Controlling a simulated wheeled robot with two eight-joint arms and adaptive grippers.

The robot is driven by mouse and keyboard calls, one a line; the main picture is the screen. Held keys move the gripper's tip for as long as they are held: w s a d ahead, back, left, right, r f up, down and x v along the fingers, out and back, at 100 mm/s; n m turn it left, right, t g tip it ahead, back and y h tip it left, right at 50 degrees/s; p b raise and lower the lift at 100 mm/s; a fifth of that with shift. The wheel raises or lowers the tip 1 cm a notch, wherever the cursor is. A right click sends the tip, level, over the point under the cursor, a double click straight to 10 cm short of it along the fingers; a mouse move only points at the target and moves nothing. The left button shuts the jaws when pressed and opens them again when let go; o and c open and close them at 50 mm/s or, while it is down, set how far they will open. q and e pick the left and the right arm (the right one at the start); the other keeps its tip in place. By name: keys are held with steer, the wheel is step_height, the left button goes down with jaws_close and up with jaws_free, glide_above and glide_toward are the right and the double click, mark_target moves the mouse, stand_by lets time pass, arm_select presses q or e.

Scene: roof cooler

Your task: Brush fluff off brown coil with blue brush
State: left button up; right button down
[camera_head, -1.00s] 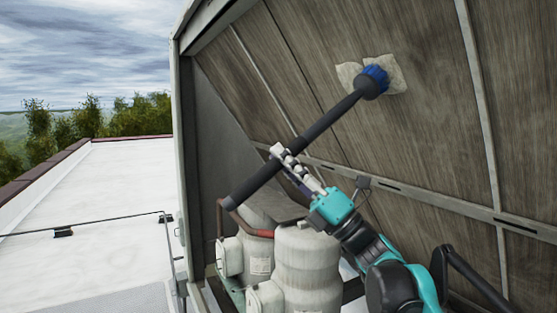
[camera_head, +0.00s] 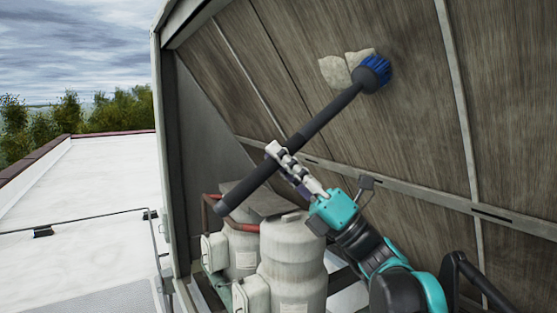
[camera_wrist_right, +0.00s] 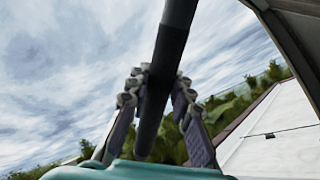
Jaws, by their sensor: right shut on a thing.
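The brown coil (camera_head: 420,120) is a large slanted panel filling the upper right of the head view. Pale fluff (camera_head: 338,70) clings to it in two clumps side by side. My right gripper (camera_head: 277,152) is shut on the black handle of the blue brush (camera_head: 372,72). The handle runs from lower left up to the blue bristle head, which lies at the right edge of the fluff and partly covers it. I cannot tell how firmly the bristles touch the panel. The handle (camera_wrist_right: 170,60) also shows between the fingers in the right wrist view. My left gripper is not in view.
Pale grey compressors (camera_head: 292,262) with a red pipe (camera_head: 208,212) stand below the coil. A metal frame edge (camera_head: 163,130) bounds the unit on the left. White roof (camera_head: 85,185) with a thin rail lies open at the left.

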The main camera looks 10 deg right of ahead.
steer(key=shift+w, duration=0.1)
steer(key=w+a, duration=0.3)
steer(key=w, duration=0.5)
steer(key=shift+w, duration=0.4)
steer(key=shift+w+a, duration=0.15)
stand_by(0.4)
